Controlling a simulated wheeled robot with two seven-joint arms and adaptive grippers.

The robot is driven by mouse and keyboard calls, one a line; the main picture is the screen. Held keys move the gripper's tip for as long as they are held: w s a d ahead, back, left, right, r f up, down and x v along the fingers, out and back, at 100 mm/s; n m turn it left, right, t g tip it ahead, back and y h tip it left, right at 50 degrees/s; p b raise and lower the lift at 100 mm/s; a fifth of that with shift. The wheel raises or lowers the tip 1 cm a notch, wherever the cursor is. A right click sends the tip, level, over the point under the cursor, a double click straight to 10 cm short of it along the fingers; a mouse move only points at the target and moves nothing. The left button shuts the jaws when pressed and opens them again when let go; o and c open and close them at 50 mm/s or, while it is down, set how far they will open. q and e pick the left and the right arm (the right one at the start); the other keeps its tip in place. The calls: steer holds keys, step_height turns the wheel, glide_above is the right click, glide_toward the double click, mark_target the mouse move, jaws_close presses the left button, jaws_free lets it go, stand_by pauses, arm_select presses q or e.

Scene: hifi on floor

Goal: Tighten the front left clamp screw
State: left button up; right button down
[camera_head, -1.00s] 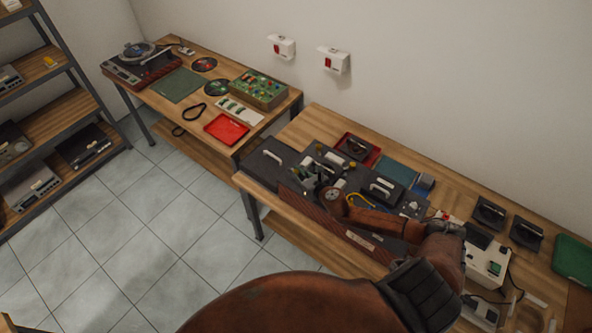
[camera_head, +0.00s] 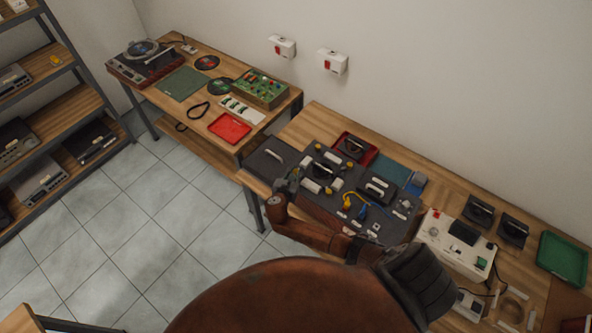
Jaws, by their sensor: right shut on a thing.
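A dark clamp fixture (camera_head: 330,170) with white parts and small yellow knobs lies on the dark work mat (camera_head: 264,160) on the right bench. My right gripper (camera_head: 291,180) is at the fixture's front left corner, where the front left clamp screw sits. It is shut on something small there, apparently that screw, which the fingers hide. My right arm reaches in from the lower right along the bench's front edge. My left gripper is out of view.
A dark handled block (camera_head: 378,189) and blue and yellow cables stand right of the fixture. A white device (camera_head: 455,242) is farther right. A red tray (camera_head: 357,149) lies behind. The left bench holds a turntable (camera_head: 143,60) and a circuit board (camera_head: 259,88).

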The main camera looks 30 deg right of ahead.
steer(key=shift+w+a+m+g+h+b, duration=0.1)
steer(key=shift+m+g+h+b, duration=0.25)
steer(key=shift+m+g+h, duration=0.45)
steer(key=shift+f+m+g+h+b, duration=0.1)
steer(key=shift+m+g+h+b, duration=0.45)
steer(key=shift+m+g, duration=0.55)
steer(key=m+g+b, duration=0.6)
steer(key=g+b, duration=0.1)
steer(key=b, duration=0.2)
steer(key=shift+f+h, duration=0.1)
steer(key=shift+h, duration=0.25)
steer(key=shift+m+g+b, duration=0.7)
steer(key=shift+b, duration=0.45)
steer(key=shift+r, duration=0.2)
steer(key=shift+d+r, duration=0.1)
steer(key=shift+d, duration=0.1)
steer(key=c, duration=1.8)
jaws_free()
steer(key=shift+a, duration=0.1)
